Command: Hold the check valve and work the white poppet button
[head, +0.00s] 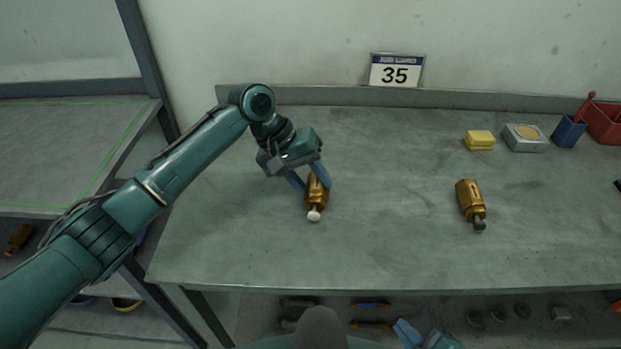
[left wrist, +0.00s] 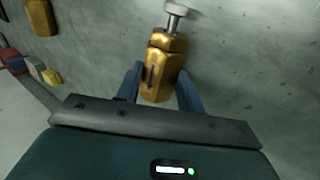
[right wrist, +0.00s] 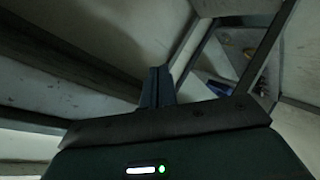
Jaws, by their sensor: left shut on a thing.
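The brass check valve (head: 317,190) with the white poppet button (head: 314,215) is on or just above the left part of the bench, button end toward me. My left gripper (head: 311,184) comes from behind and is shut on its body. In the left wrist view the valve body (left wrist: 161,66) sits between the two blue fingers (left wrist: 160,88), and the pale button (left wrist: 177,8) points away from the gripper. My right gripper (head: 404,332) is low at the front, below the bench edge. Its fingers (right wrist: 157,86) are together and empty in the right wrist view.
A second brass valve (head: 470,200) with a dark button lies on the right of the bench (head: 400,250). A yellow block (head: 479,140), a grey tin (head: 525,138), a blue cup (head: 568,131) and a red bin (head: 606,122) stand back right. The bench middle is clear.

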